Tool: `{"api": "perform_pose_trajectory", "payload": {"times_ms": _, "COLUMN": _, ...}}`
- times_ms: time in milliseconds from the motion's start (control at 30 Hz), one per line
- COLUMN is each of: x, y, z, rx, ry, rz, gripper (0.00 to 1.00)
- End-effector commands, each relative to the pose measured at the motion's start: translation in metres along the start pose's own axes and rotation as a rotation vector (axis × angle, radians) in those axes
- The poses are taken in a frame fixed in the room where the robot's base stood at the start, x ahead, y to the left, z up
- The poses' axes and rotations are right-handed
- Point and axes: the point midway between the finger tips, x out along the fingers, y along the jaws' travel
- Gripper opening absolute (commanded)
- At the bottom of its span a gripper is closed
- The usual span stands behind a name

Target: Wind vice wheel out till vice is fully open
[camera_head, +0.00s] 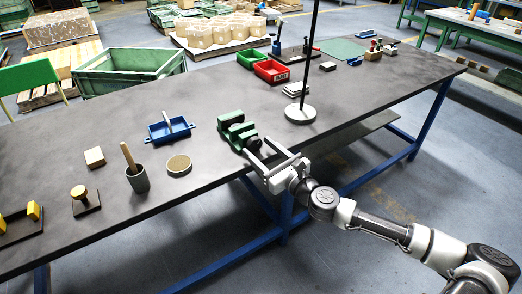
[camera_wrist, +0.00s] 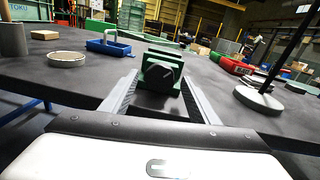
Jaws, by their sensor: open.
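The green vice (camera_head: 236,130) sits at the front edge of the dark workbench. Its dark round wheel (camera_head: 254,143) faces my gripper, and a pale line or mark shows on the wheel (camera_wrist: 160,74) in the wrist view. My gripper (camera_head: 262,154) is open, its two long fingers pointing at the vice from the front. In the wrist view my gripper (camera_wrist: 158,90) has one finger on each side of the wheel, with gaps between. I cannot tell how far the fingertips reach past the wheel. The gap between the vice's jaws is not clear in either view.
The workbench (camera_head: 215,95) also holds a blue tray (camera_head: 168,131), a round disc (camera_head: 179,165), a grey cup (camera_head: 138,180) with a wooden handle, and a lamp-like stand (camera_head: 300,113) right of the vice. Red and green bins (camera_head: 271,71) stand farther back. Bare bench lies around the vice.

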Motion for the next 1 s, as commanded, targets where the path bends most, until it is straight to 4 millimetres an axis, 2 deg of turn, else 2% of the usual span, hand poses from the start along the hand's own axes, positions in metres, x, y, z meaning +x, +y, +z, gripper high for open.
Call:
{"api": "perform_pose_trajectory", "payload": {"times_ms": 100, "x": -0.0002, "y": 0.0000, "z": 0.0001, "rx": 0.000, "ry": 0.000, "rz": 0.000, "gripper": 0.53}}
{"api": "perform_pose_trajectory", "payload": {"times_ms": 333, "x": -0.0004, "y": 0.0001, "z": 0.0000, "rx": -0.001, "ry": 0.000, "rz": 0.000, "gripper": 0.14}}
{"api": "perform_pose_trajectory", "payload": {"times_ms": 667, "x": -0.0005, "y": 0.0002, "z": 0.0001, "rx": -0.043, "ry": 0.003, "rz": 0.001, "gripper": 0.14}}
{"api": "perform_pose_trajectory", "payload": {"times_ms": 1000, "x": -0.0005, "y": 0.0004, "z": 0.0010, "rx": -0.273, "ry": 0.020, "rz": 0.003, "gripper": 0.14}}
